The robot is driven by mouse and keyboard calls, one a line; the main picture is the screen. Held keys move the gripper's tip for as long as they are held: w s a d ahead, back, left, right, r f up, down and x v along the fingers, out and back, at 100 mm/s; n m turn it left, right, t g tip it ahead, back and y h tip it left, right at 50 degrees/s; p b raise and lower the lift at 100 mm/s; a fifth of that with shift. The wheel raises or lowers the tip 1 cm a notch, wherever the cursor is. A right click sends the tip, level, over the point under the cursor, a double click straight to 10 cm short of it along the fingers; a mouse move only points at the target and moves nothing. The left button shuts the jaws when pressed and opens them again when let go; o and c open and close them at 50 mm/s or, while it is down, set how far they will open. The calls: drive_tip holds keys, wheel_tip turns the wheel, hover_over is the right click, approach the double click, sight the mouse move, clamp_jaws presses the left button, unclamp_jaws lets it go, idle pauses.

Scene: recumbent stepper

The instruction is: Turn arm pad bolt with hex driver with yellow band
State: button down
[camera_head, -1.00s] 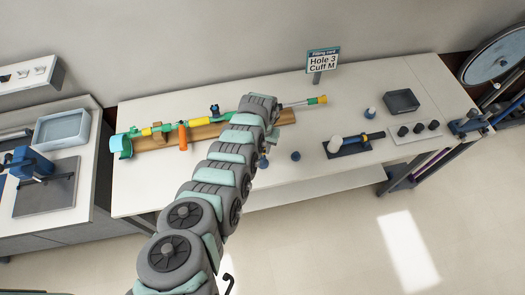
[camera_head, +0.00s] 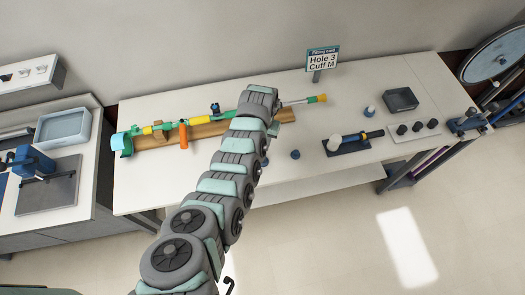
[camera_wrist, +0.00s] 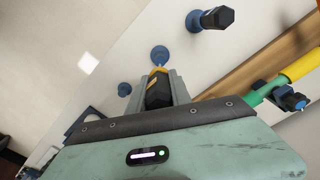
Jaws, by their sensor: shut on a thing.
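My gripper (camera_wrist: 160,92) is shut on a black hex-sided driver handle with a yellow band (camera_wrist: 158,70), seen in the wrist view. The driver's far end overlaps a round blue piece (camera_wrist: 160,54) on the white table; I cannot tell whether they touch. In the head view my own arm hides the gripper and driver. A green and yellow arm assembly (camera_head: 160,127) lies along a wooden board (camera_head: 205,131), with an orange grip (camera_head: 183,136) and a blue knob (camera_head: 214,107). I cannot tell which part is the arm pad bolt.
A sign (camera_head: 322,58) reads "Hole 3 Cuff M". A black-topped blue piece (camera_wrist: 215,18) stands near the gripper.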

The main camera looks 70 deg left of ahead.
drive_tip(key=shift+r, duration=0.4)
drive_tip(key=shift+r, duration=0.1)
drive_tip(key=shift+r+p, duration=0.5)
drive_tip(key=shift+r, duration=0.85)
drive_tip(key=c, duration=1.8)
unclamp_jaws()
clamp_jaws()
